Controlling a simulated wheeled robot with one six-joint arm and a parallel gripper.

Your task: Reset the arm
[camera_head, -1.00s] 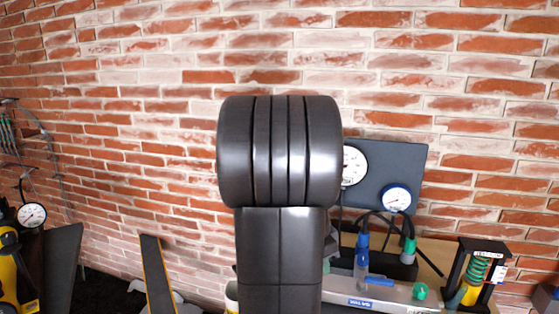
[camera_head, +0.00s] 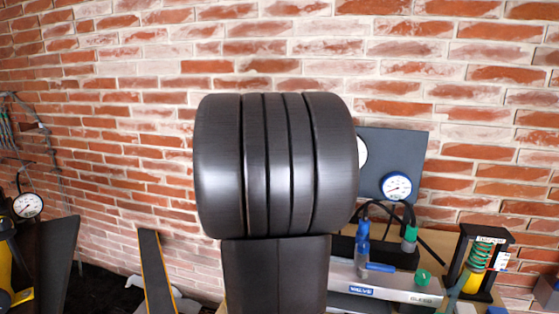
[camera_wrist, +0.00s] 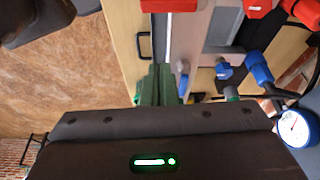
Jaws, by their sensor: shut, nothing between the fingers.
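My gripper (camera_wrist: 158,84) shows in the wrist view as a pair of dark green fingers beyond its dark housing. The fingers are together with nothing seen between them. They point toward a wooden bench with grey rails, and I cannot tell how far they are from it. In the head view my dark arm fills the middle, in front of the brick wall, and the gripper is hidden there.
In the head view, a blue-rimmed gauge (camera_head: 397,187) hangs on a grey panel (camera_head: 406,146). Below stand a blue-handled valve (camera_head: 363,248) and a spring device (camera_head: 481,256). Another gauge (camera_head: 28,206) is at left. The wrist view shows red knobs (camera_wrist: 168,5) and blue fittings (camera_wrist: 259,68).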

